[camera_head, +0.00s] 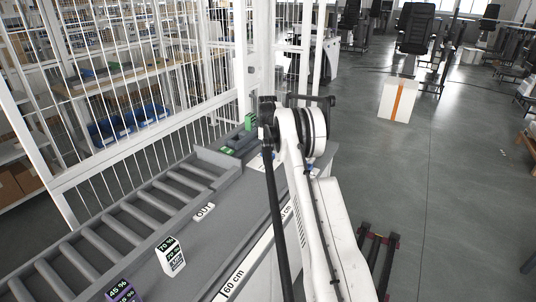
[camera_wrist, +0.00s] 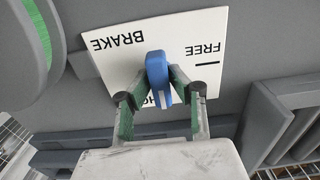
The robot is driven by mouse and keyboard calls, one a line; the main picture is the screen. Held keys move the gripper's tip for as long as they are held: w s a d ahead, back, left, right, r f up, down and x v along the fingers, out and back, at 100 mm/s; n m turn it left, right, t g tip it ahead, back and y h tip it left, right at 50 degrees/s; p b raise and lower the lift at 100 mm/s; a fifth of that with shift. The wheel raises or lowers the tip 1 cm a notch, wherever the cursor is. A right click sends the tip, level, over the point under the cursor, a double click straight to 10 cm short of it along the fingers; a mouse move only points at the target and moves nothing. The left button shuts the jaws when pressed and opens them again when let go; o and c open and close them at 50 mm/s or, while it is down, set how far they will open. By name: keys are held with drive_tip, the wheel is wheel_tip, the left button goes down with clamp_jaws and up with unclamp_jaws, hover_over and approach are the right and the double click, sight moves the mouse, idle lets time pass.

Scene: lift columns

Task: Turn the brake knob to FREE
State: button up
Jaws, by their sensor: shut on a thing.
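The blue brake knob (camera_wrist: 157,68) sits on a white label plate (camera_wrist: 117,54) in the wrist view. The plate reads BRAKE and FREE, upside down here, with a black mark beside FREE; another word is mostly hidden behind the knob and fingers. My gripper (camera_wrist: 160,84) is shut on the knob, one green-padded finger on each side. A white line on the knob's near end points down toward the partly hidden word, not at the FREE mark. In the head view my arm hides the knob and gripper.
A roller conveyor (camera_head: 118,228) lies left of my arm in the head view. A white box with 70 % (camera_head: 171,257) and a purple box with 45 % (camera_head: 122,291) stand on the grey surface. A wire fence (camera_head: 150,120) stands behind.

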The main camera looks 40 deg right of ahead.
idle(0.4)
drive_tip(key=n+b, duration=0.2)
drive_tip(key=n, duration=0.2)
drive_tip(key=shift+f, duration=0.1)
drive_tip(key=shift+n+b, duration=0.3)
drive_tip(key=shift+n, duration=0.9)
drive_tip(key=n+b, duration=0.1)
drive_tip(key=n, duration=0.1)
drive_tip(key=shift+n, duration=0.3)
drive_tip(key=n+b, duration=0.1)
drive_tip(key=n, duration=0.2)
drive_tip(key=shift+n, duration=0.4)
